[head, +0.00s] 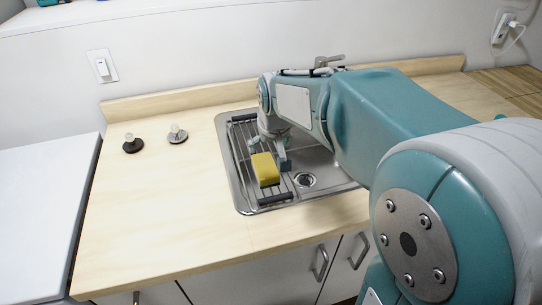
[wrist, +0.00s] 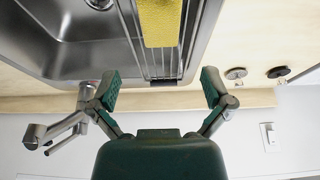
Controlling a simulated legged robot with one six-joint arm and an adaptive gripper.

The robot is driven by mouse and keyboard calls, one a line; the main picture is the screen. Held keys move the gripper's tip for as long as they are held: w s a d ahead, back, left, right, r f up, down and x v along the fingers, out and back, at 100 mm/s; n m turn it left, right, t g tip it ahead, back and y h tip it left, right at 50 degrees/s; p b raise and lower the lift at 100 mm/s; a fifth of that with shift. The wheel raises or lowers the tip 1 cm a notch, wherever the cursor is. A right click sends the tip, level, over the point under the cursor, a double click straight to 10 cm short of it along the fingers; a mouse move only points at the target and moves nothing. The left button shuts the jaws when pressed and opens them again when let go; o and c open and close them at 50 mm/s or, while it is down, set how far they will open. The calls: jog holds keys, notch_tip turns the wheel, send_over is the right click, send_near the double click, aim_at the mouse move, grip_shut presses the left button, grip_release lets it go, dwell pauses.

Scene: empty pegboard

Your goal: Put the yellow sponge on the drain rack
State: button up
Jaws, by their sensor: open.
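The yellow sponge (head: 265,169) lies on the drain rack (head: 241,138), a set of dark-ended metal bars across the left side of the sink. In the wrist view the sponge (wrist: 160,22) is at the top centre, over the rack's bars (wrist: 162,66). My gripper (wrist: 158,88) is open, its two green-padded fingers wide apart with nothing between them. The sponge is beyond the fingertips and apart from them. In the head view my gripper (head: 268,150) is just above and behind the sponge, partly hidden by my arm.
The metal sink (head: 320,178) with its drain (head: 305,180) is right of the rack. The faucet (wrist: 62,128) stands behind the sink. Two small knobs (head: 132,144) (head: 177,134) stand on the wooden counter (head: 170,210), which is otherwise clear at left. A wall is behind.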

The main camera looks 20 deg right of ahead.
jog(key=s+r+t, duration=0.1)
jog(key=s+r, duration=0.1)
jog(key=s, duration=2)
jog(key=shift+r, duration=0.4)
